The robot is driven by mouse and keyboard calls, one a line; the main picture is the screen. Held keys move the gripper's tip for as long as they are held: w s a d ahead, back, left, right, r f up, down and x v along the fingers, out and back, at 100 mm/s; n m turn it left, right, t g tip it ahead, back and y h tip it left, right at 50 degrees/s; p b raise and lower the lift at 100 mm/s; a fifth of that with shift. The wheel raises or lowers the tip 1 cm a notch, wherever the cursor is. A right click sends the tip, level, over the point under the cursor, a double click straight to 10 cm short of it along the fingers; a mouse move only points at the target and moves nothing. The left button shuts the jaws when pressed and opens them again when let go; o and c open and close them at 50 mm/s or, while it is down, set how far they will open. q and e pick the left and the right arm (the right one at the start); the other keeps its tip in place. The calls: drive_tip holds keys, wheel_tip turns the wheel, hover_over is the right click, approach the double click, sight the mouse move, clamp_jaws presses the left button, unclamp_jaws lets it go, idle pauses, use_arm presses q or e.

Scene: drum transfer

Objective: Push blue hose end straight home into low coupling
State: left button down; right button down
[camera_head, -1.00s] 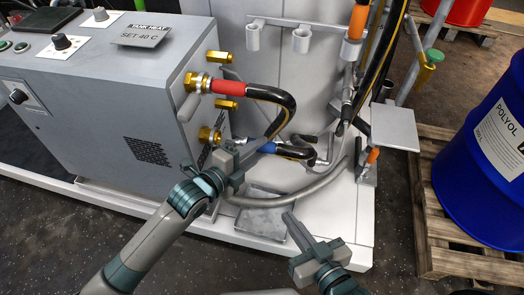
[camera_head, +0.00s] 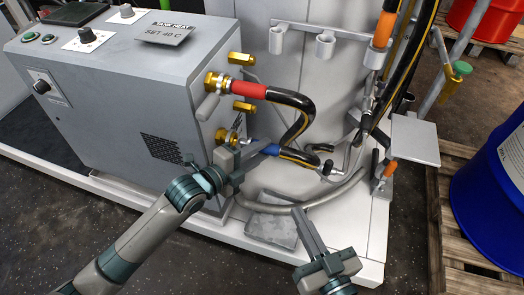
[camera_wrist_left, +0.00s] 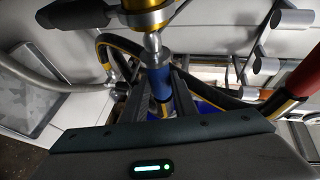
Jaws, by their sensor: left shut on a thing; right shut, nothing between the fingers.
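The blue hose end (camera_head: 271,150) is a blue sleeve on a black hose with a yellow stripe. My left gripper (camera_head: 258,154) is shut on it, in front of the low coupling (camera_head: 226,136) on the grey cabinet. In the left wrist view the blue sleeve (camera_wrist_left: 158,82) lies between the two dark fingers (camera_wrist_left: 158,100). Its silver tip points at the brass collar of the low coupling (camera_wrist_left: 147,12) and appears to meet it. How deep it sits cannot be told. My right gripper (camera_head: 302,222) is shut and empty, low over the pale platform.
A red hose end (camera_head: 248,90) sits on the upper coupling (camera_head: 214,82), its black hose curving down close to the blue one. A grey flat plate (camera_head: 272,231) lies on the platform. A blue drum (camera_head: 490,190) stands on a pallet at right.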

use_arm(q)
drive_tip(key=shift+w+a+r, duration=0.1)
drive_tip(key=shift+w+a, duration=0.15)
drive_tip(key=shift+a, duration=0.45)
drive_tip(key=shift+w+a+f, duration=0.1)
drive_tip(key=shift+w+a, duration=0.1)
drive_tip(key=shift+a, duration=0.45)
drive_tip(key=shift+w+a+r, duration=0.1)
drive_tip(key=shift+w+a, duration=0.15)
drive_tip(key=shift+a, duration=0.45)
drive_tip(key=c, duration=1.4)
unclamp_jaws()
drive_tip(key=shift+o, duration=0.2)
drive_tip(key=shift+s+a, duration=0.1)
drive_tip(key=p+v, duration=0.2)
drive_tip(key=v, duration=1.5)
use_arm(e)
wheel_tip(320, 180, down, 6)
drive_tip(key=s+d+g+h, duration=0.1)
drive_tip(key=g, duration=0.2)
drive_tip(key=shift+s+d+f+g, duration=0.2)
drive_tip(key=shift+d+g, duration=0.2)
use_arm(q)
drive_tip(key=shift+s, duration=0.15)
use_arm(e)
drive_tip(key=shift+a, duration=0.1)
